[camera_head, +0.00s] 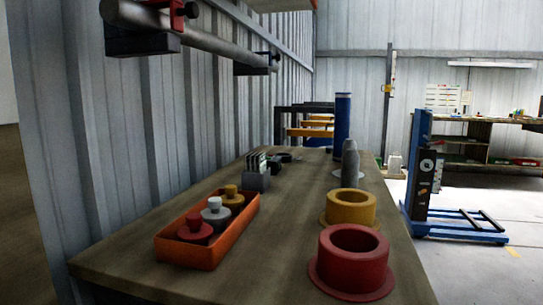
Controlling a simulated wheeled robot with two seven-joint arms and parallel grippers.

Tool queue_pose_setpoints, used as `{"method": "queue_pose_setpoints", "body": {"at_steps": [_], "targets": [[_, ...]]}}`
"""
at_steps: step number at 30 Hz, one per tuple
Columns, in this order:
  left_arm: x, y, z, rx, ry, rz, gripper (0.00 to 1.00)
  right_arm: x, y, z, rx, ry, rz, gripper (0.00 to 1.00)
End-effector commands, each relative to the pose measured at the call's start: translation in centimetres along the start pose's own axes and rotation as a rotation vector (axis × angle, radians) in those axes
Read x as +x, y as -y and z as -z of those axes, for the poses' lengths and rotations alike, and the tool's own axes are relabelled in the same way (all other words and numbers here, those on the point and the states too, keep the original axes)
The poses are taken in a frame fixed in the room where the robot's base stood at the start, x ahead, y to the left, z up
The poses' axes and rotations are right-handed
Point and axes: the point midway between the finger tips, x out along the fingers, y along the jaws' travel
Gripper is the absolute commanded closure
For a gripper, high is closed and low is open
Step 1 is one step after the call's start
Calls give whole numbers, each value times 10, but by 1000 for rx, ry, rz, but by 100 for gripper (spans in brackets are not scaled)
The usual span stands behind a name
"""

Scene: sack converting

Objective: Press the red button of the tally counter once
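I cannot pick out a tally counter or its red button for certain. A small dark object (290,155) lies toward the far end of the bench (225,275), too small to identify. In the orange tray (222,250) at the near left stand a red knobbed piece (194,230), a grey one (215,211) and a yellow one (232,196). Neither of my grippers shows in this view.
A red flanged ring (352,276) and a yellow one (350,221) stand at right. Behind them are a grey bottle-shaped piece (350,160) and a blue cylinder (342,120). A slotted grey holder (257,180) stands behind the tray. A pipe (200,35) runs along the left wall.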

Motion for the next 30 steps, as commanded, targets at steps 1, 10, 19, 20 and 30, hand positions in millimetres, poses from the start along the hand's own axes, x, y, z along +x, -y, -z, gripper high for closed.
{"method": "queue_pose_setpoints", "body": {"at_steps": [1, 10, 19, 20, 30], "targets": [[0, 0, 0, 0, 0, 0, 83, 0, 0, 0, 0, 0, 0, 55], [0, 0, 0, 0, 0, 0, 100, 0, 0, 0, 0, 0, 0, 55], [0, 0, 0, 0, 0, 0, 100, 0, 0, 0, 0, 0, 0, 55], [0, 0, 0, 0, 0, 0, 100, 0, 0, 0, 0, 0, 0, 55], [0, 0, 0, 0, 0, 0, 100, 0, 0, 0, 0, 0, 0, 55]]}}
